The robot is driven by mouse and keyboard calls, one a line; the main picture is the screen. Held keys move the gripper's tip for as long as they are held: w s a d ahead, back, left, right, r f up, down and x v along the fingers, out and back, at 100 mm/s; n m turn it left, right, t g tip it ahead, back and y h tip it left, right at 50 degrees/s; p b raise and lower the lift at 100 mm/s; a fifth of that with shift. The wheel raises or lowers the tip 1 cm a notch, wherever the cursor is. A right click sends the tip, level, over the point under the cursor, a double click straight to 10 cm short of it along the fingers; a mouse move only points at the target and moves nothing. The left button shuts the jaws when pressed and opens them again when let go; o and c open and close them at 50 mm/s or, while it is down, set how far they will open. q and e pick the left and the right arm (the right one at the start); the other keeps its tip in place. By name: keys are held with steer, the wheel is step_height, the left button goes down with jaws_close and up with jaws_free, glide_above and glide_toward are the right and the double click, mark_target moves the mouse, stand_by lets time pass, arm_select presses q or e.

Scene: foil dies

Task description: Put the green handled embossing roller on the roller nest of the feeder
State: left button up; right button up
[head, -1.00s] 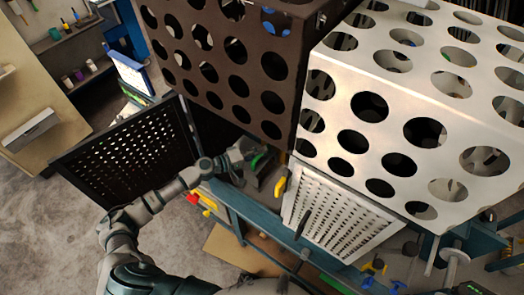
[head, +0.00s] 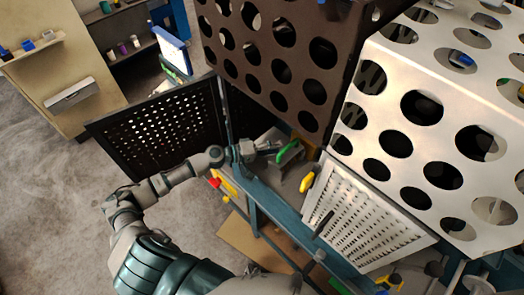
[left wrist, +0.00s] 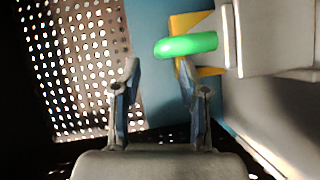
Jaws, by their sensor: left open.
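The green handle (head: 289,152) of the roller shows inside the bay under the brown perforated cover. In the left wrist view the rounded green handle (left wrist: 187,45) points left in front of a grey block. My left gripper (head: 272,147) is just left of the handle in the head view. In the left wrist view its fingers (left wrist: 158,80) are apart with nothing between them; the handle lies beyond the right fingertip. Whether finger and handle touch, I cannot tell. The roller's body and the nest cannot be made out clearly. My right gripper is out of view.
A brown perforated cover (head: 270,50) and a white perforated cover (head: 440,110) overhang the bay. A black perforated door (head: 155,130) stands open at left. Open floor lies at left.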

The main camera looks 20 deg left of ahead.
arm_select(q)
steer(key=b+v, duration=0.1)
steer(key=v, duration=0.5)
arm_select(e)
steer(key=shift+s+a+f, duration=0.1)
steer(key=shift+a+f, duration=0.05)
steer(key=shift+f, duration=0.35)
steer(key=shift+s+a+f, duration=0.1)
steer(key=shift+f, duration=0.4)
arm_select(q)
steer(key=shift+s+a, duration=0.1)
steer(key=shift+s, duration=0.05)
